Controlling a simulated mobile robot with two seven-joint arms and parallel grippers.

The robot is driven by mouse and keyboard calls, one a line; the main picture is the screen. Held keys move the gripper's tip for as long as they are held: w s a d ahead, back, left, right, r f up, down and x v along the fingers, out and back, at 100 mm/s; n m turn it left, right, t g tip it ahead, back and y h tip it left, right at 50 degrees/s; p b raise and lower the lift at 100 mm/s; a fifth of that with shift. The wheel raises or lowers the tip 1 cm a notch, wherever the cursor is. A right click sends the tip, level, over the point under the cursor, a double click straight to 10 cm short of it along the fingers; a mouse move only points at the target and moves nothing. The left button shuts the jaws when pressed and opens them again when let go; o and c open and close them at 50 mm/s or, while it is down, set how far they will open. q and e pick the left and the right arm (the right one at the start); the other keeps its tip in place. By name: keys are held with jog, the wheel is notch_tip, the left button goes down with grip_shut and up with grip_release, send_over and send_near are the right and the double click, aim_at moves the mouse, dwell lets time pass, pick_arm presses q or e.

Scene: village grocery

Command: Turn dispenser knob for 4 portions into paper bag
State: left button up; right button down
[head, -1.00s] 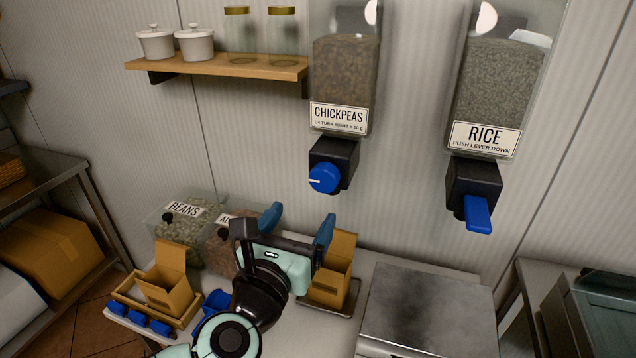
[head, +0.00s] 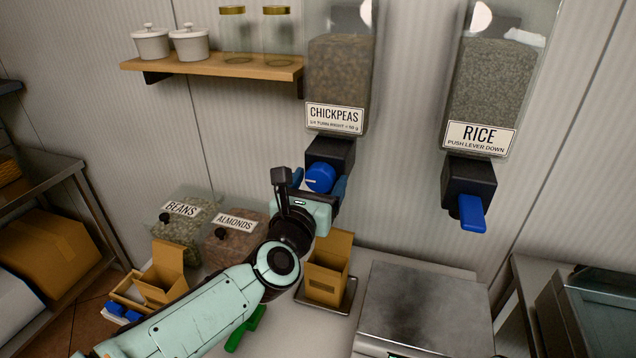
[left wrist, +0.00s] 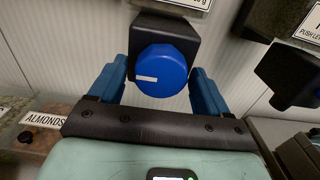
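The chickpeas dispenser (head: 338,88) hangs on the wall, with a black outlet block and a round blue knob (head: 321,177). In the left wrist view the knob (left wrist: 163,72) shows a white mark pointing left. My left gripper (head: 320,186) is open at the knob; its blue fingers stand on either side, and I see no clear grip on it. An open brown paper bag (head: 325,280) stands upright below the outlet on a small metal tray (head: 349,298). Its inside is not visible. My right gripper is out of view.
The rice dispenser (head: 490,95) with a blue lever hangs to the right. A metal scale (head: 415,300) stands right of the bag. Bins of beans (head: 180,235) and almonds (head: 225,250) stand behind my arm. Another brown carton (head: 163,275) is at left. A green object (head: 247,328) is partly hidden.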

pick_arm(q)
jog(key=c, duration=0.7)
jog(key=shift+c, duration=0.2)
jog(key=shift+m, duration=0.3)
jog(key=m, duration=0.3)
jog(key=shift+a, duration=0.1)
jog(key=m, duration=0.5)
jog(key=m+p, duration=0.1)
jog(key=m, duration=0.2)
jog(key=m+p, duration=0.1)
jog(key=m, duration=0.2)
jog(key=shift+w+a+r, duration=0.1)
jog(key=shift+r, duration=0.05)
jog(key=shift+m+p, duration=0.45)
jog(key=shift+m, duration=1.05)
